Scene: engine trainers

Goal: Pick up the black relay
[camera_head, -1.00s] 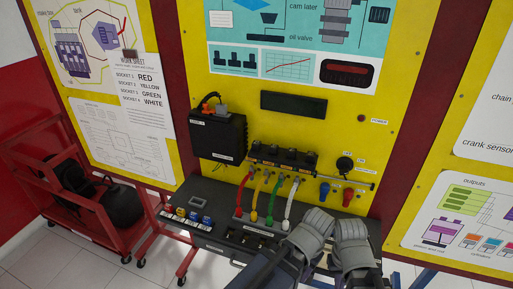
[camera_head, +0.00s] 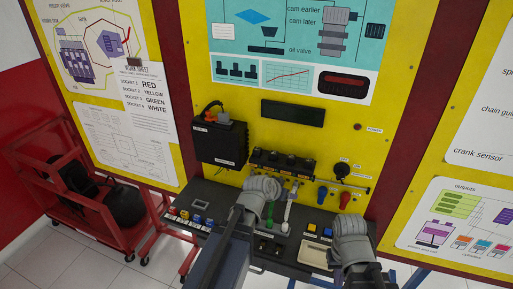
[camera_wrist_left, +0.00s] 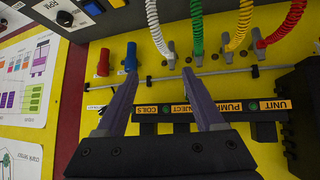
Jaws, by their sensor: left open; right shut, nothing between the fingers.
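Several black blocks (camera_head: 290,161) sit in a row on the yellow panel above the coloured leads; I cannot tell which, if any, is the black relay. In the left wrist view a black strip (camera_wrist_left: 262,131) carries labels reading UNIT, PUMP, INJECT and COILS upside down. My left gripper (camera_wrist_left: 159,72) is open and empty, its fingers in front of the panel by the thin rail and the strip. It also shows in the head view (camera_head: 262,188), covering some leads. My right gripper (camera_head: 349,226) is shut and empty over the shelf's right end; its fingertips are hard to see.
A dark shelf (camera_head: 150,196) holds small coloured blocks (camera_head: 196,219) at left and a beige tray (camera_head: 313,254) at right. A black box (camera_head: 220,143) is fixed to the panel. Coloured leads (camera_wrist_left: 239,22) and red and blue plugs (camera_wrist_left: 130,56) stick out near my left gripper.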

